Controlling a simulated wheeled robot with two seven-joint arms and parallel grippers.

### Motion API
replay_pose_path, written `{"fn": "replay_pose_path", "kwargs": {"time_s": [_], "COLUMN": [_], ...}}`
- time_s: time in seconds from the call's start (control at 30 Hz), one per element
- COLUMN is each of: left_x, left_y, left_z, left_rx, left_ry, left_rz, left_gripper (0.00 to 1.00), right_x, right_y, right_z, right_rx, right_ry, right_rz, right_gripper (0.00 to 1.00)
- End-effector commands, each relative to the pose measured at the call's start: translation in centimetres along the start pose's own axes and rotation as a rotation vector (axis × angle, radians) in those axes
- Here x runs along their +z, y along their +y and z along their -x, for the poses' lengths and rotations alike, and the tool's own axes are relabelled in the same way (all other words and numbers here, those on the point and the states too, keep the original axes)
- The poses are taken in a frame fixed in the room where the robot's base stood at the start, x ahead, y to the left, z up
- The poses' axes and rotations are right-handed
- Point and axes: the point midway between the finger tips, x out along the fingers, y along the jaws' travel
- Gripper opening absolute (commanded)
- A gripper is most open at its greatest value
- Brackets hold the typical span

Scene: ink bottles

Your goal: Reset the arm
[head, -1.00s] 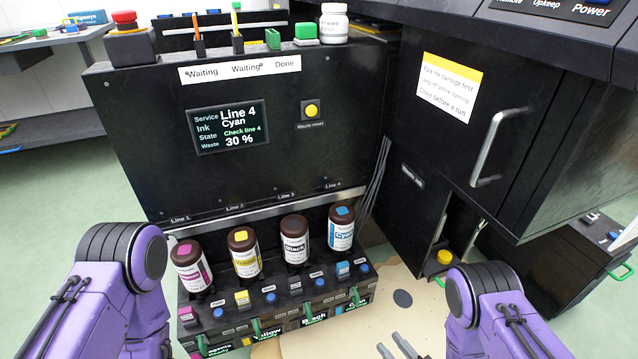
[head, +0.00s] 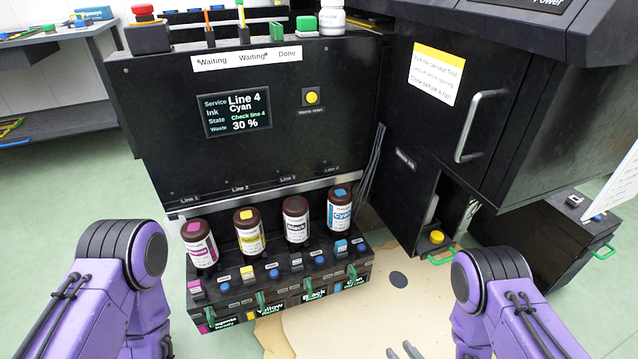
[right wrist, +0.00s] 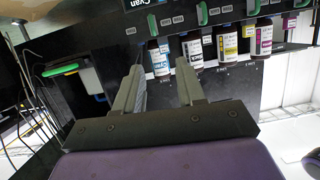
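Several brown ink bottles stand in a row on the black machine: magenta (head: 201,245), yellow (head: 248,232), black (head: 296,220) and cyan (head: 341,211). They also show in the right wrist view, with the cyan bottle (right wrist: 160,58) beyond my fingertips. My right gripper (right wrist: 160,78) is open, with nothing between its fingers, and apart from the bottles. In the head view only its grey fingertips (head: 402,352) show at the bottom edge. My left arm shows at the left, but its gripper is out of view.
The screen (head: 236,113) reads Line 4, Cyan, Check line 4, waste 30 %. A yellow waste reset button (head: 312,97) is beside it.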

Motion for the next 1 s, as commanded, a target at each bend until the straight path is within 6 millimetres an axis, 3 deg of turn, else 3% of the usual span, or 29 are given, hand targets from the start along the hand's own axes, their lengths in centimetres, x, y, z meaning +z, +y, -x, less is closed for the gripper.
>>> {"fn": "replay_pose_path", "kwargs": {"time_s": [0.27, 0.47, 0.63, 0.7, 1.0], "left_x": [0.0, 0.0, 0.0, 1.1, 3.7], "left_y": [0.0, 0.0, 0.0, 0.2, 0.6], "left_z": [0.0, 0.0, 0.0, -2.3, -6.8], "left_rx": [0.000, 0.000, 0.000, 0.001, 0.004], "left_ry": [0.000, 0.000, 0.000, -0.010, -0.050], "left_rz": [0.000, 0.000, 0.000, -0.006, -0.034], "left_gripper": [0.43, 0.43, 0.43, 0.43, 0.43], "right_x": [4.1, 7.2, 8.6, 11.2, 16.3], "right_y": [2.5, 3.8, 3.5, 3.5, 3.2], "right_z": [4.7, 11.5, 17.9, 17.6, 16.4], "right_rx": [0.261, 0.555, 0.813, 0.827, 0.797], "right_ry": [-0.357, -0.641, -0.822, -0.840, -0.885], "right_rz": [-0.174, -0.393, -0.585, -0.598, -0.588], "right_gripper": [0.39, 0.39, 0.39, 0.39, 0.39]}}
